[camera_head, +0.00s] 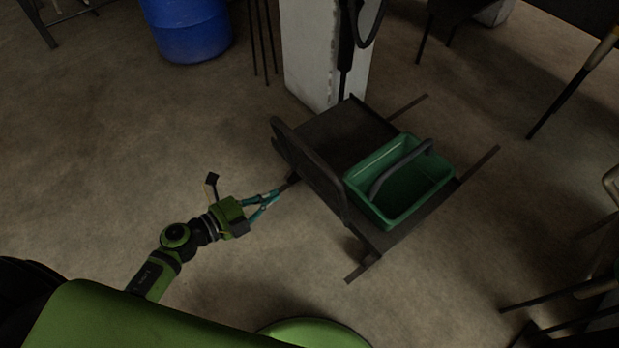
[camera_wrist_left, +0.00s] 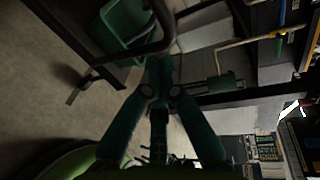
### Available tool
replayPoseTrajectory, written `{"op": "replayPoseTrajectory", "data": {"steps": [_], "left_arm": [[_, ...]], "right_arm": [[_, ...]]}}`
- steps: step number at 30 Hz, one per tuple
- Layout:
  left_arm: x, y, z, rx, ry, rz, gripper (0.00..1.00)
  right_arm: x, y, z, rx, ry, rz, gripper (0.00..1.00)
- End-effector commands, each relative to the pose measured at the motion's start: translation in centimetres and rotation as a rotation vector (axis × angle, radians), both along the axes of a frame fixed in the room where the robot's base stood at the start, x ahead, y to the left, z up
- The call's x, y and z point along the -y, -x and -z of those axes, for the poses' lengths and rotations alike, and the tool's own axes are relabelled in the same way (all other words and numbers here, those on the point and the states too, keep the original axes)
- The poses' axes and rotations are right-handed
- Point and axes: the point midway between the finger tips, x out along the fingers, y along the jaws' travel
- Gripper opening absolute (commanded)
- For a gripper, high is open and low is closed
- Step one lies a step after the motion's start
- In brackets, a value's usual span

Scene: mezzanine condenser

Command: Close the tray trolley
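The tray trolley (camera_head: 340,135) is dark, with a flat bed, a raised curved handle at its left end and thin rails jutting out below. Its curved handle also shows in the left wrist view (camera_wrist_left: 125,56). My left gripper (camera_head: 279,194) is just left of the trolley, its teal fingertips close to a dark rail end low on that side. In the left wrist view the fingertips (camera_wrist_left: 160,62) come together just below the handle bar in the picture; I see nothing clearly held between them. Whether they touch the trolley I cannot tell. My right gripper is out of view.
A green caddy (camera_head: 402,205) with a handle sits on the trolley's right part. A pale pillar (camera_head: 310,60) stands right behind the trolley. A blue barrel (camera_head: 188,28) is at the back left. Table or chair legs stand at the right. Floor left of the trolley is clear.

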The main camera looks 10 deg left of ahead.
Motion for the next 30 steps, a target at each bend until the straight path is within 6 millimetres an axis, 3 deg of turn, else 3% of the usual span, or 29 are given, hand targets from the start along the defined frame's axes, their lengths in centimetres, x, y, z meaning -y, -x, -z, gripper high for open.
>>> {"op": "replayPoseTrajectory", "data": {"steps": [15,21,30], "left_arm": [[6.2,-8.1,1.9,-0.001,0.006,-0.005,0.00],[7.2,-9.4,2.3,-0.003,0.003,-0.005,0.00],[7.4,-9.6,2.4,-0.003,0.003,-0.005,0.00]], "right_arm": [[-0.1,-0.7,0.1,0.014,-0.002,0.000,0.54],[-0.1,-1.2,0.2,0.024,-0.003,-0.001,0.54],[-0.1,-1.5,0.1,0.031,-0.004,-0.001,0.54]]}}
